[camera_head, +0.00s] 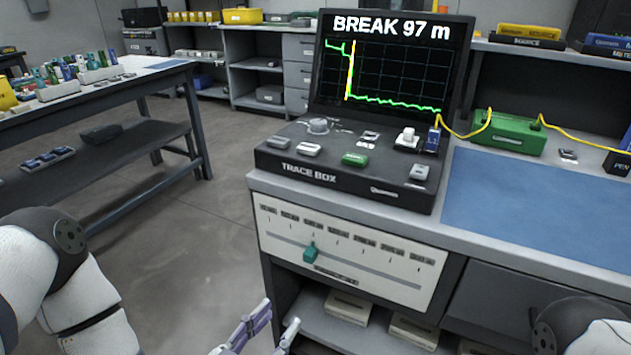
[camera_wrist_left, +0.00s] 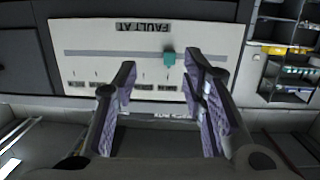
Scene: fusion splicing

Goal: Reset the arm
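My left gripper (camera_head: 279,318) is open and empty at the bottom centre of the head view, in front of and below the white slider panel (camera_head: 350,246). In the left wrist view its purple-padded fingers (camera_wrist_left: 162,72) stand wide apart, with the panel (camera_wrist_left: 100,35) upside down beyond them. The panel's teal slider knob (camera_head: 310,252) sits left of the middle of its slot; it also shows in the wrist view (camera_wrist_left: 169,57), apart from the fingers. My right arm (camera_head: 582,330) shows at the bottom right; its gripper is out of the picture.
The trace box (camera_head: 345,178) stands on the bench, its screen (camera_head: 388,68) reading "BREAK 97 m". A yellow cable (camera_head: 480,122) runs from it past a green case (camera_head: 508,134). A blue mat (camera_head: 540,205) lies clear at right. Open floor (camera_head: 190,235) lies left, before another table (camera_head: 100,90).

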